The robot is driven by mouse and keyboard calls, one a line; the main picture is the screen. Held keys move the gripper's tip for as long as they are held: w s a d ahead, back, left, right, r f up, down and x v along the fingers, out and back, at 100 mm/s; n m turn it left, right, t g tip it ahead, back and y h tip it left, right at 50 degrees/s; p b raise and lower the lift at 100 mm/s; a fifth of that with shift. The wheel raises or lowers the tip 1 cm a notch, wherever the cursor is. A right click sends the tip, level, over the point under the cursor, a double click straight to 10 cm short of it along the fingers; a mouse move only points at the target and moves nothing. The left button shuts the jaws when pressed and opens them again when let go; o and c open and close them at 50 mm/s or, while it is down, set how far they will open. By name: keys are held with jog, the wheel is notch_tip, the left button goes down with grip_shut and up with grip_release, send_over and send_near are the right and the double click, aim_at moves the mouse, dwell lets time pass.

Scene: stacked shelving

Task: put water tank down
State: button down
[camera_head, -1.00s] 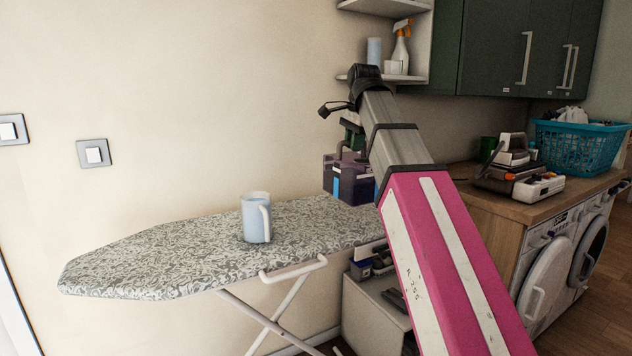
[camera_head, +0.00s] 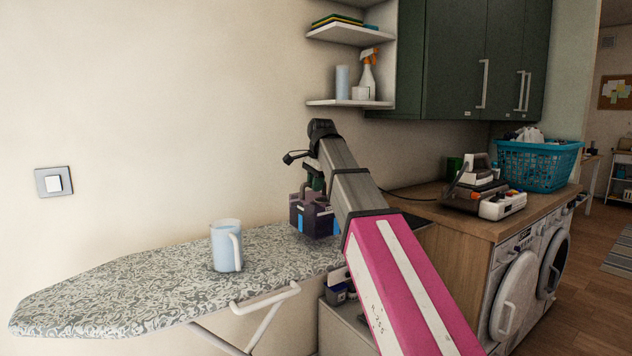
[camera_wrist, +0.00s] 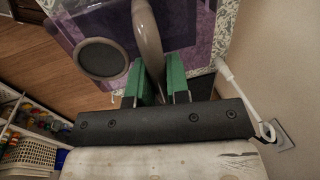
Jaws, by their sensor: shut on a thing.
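The water tank (camera_head: 312,217) is a dark purple, boxy container with blue strips. It is at the right end of the ironing board (camera_head: 150,282), near the wall. My gripper (camera_head: 314,182) is above the tank and partly hidden by my arm. In the wrist view, the green-padded fingers of my gripper (camera_wrist: 155,85) are shut on the grey-brown handle of the water tank (camera_wrist: 195,35), which has a round dark cap. The tank looks about upright. I cannot tell whether its bottom touches the board.
A light blue mug (camera_head: 224,247) stands on the board, left of the tank, with bare cloth around it. A wooden counter (camera_head: 450,210) holds an iron (camera_head: 480,190) and a turquoise laundry basket (camera_head: 540,165). Wall shelves (camera_head: 345,104) are above the tank.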

aim_at(315, 196)
notch_tip(315, 196, down, 3)
jog(key=shift+f, duration=0.15)
jog(key=c, duration=1.1)
grip_release()
notch_tip(315, 196, up, 12)
jog(key=s+d, duration=0.1)
jog(key=s, duration=0.1)
jog(key=shift+d, duration=0.15)
jog(key=shift+f, duration=0.1)
